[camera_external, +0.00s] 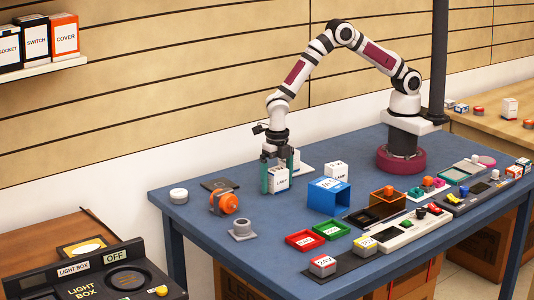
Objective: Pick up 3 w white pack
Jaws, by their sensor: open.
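My gripper (277,177) points straight down at the left-middle of the blue table, its teal fingers spread. A white pack (279,182) with a dark "LAMP" label stands between or just in front of the fingers; contact cannot be made out. The wattage print on this pack is too small to read. A second white pack (336,174), also marked "LAMP", stands upright to the right, behind the blue open-fronted box (328,196). Its wattage print is also not clear.
A white flat piece (304,168) lies right behind the gripper. Red (304,240) and green (333,230) trays lie in front. The table's front-left area is fairly clear.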

